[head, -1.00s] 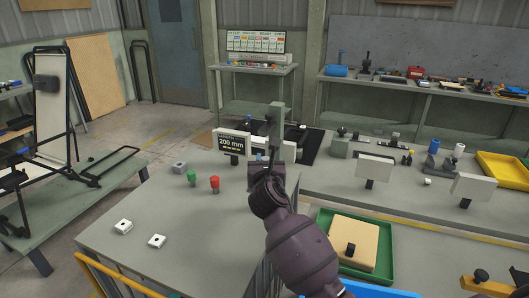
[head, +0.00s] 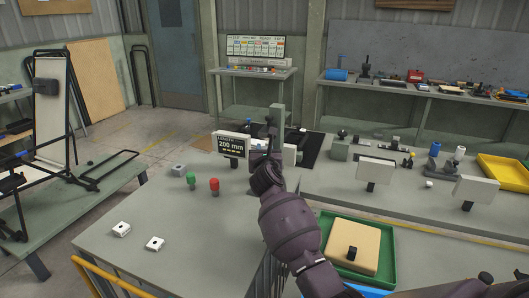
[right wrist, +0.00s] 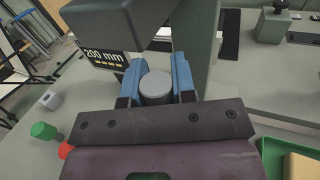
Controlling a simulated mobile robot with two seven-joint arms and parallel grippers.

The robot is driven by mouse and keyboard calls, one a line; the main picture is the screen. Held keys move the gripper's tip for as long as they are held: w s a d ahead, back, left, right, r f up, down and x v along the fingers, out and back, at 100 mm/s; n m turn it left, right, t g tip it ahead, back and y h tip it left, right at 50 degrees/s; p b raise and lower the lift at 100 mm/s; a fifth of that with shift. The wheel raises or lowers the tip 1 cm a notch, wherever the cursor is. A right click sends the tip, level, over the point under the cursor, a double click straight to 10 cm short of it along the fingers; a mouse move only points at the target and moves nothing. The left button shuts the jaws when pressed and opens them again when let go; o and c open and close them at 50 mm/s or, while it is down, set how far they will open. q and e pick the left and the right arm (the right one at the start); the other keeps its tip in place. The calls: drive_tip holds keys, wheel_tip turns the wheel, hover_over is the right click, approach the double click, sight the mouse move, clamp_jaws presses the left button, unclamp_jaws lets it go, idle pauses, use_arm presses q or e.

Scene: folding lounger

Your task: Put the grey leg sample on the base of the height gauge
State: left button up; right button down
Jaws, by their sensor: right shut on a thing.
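My right gripper (head: 263,157) is at the height gauge, at the far side of the near table. In the right wrist view its blue fingers (right wrist: 156,80) are shut on the grey leg sample (right wrist: 156,90), a grey cylinder with its round end towards the camera. The height gauge has a grey-green upright post (head: 276,122), also in the right wrist view (right wrist: 203,45), and a dark block (right wrist: 120,18) overhanging near the fingers. My wrist hides the gauge's base in the head view, and I cannot tell if the sample touches it. My left gripper is not in view.
A display (head: 231,144) reading 200 mm stands left of the gauge. A green peg (head: 191,178), a red peg (head: 214,185), a grey piece (head: 179,169) and two white blocks (head: 121,229) (head: 155,243) stand on the left of the table. A green tray (head: 390,265) lies right of my arm.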

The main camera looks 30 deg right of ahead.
drive_tip(key=shift+f, duration=0.1)
drive_tip(key=c, duration=0.9)
unclamp_jaws()
drive_tip(key=shift+c, duration=0.2)
drive_tip(key=p+v, duration=0.1)
drive_tip(key=v, duration=1.1)
